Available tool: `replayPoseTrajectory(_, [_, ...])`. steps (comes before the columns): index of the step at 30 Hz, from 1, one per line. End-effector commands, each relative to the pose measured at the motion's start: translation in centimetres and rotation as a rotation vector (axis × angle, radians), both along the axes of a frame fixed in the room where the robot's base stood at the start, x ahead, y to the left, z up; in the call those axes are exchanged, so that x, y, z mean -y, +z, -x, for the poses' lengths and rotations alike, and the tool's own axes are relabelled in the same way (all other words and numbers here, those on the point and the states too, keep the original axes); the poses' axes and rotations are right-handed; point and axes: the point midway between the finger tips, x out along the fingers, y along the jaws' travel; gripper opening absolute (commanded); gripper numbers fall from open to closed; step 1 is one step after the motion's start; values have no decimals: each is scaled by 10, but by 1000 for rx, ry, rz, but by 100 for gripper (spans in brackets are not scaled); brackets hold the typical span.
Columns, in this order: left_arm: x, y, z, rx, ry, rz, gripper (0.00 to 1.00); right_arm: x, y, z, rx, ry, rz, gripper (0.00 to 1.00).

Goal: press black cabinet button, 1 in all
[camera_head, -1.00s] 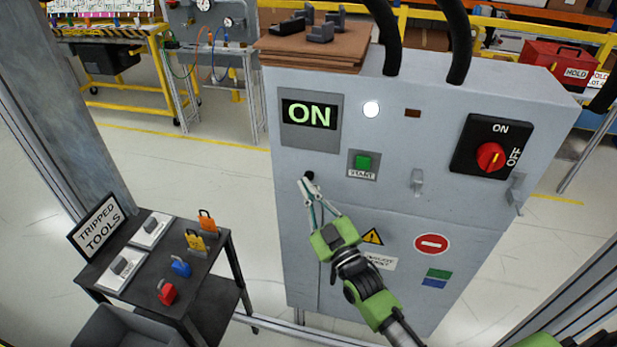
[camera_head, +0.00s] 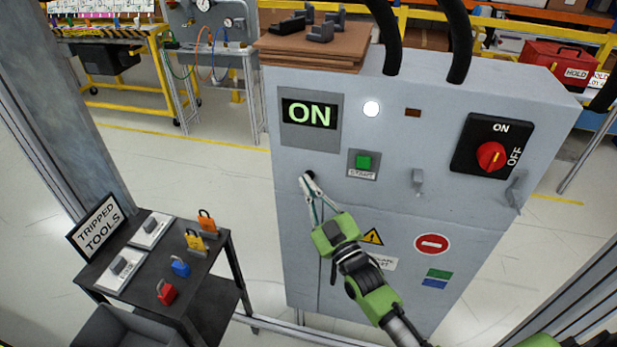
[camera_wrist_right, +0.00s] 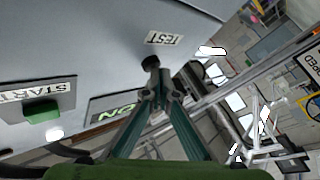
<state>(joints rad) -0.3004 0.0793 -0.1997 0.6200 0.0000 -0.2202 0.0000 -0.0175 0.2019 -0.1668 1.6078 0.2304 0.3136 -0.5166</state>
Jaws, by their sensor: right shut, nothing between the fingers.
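The grey cabinet (camera_head: 390,110) stands in the middle of the head view. Its small black button (camera_head: 309,174) is on the front face, left of the green START button (camera_head: 363,162), and is partly hidden by my fingertips. In the right wrist view the black button (camera_wrist_right: 151,63) sits just beyond the fingertips, near a TEST label (camera_wrist_right: 164,38). My right gripper (camera_head: 307,181) is shut and empty, its tips at or very close to the button; I cannot tell whether they touch. The cabinet's display (camera_head: 310,114) reads ON. My left gripper is not in view.
A red rotary switch (camera_head: 491,157) and a latch handle (camera_head: 418,181) are on the cabinet front. A dark cart (camera_head: 205,262) with padlocks and a TRIPPED TOOLS sign (camera_head: 97,229) stands at lower left. Open floor lies between cart and cabinet.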

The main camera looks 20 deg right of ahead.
Motion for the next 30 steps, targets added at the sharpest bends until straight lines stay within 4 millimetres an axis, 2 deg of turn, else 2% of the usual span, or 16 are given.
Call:
replayPoseTrajectory(17, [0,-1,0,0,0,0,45,3,1,-3,0,-1,0,0])
replayPoseTrajectory(30, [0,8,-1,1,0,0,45,-7,1,11,0,-1,-1,0])
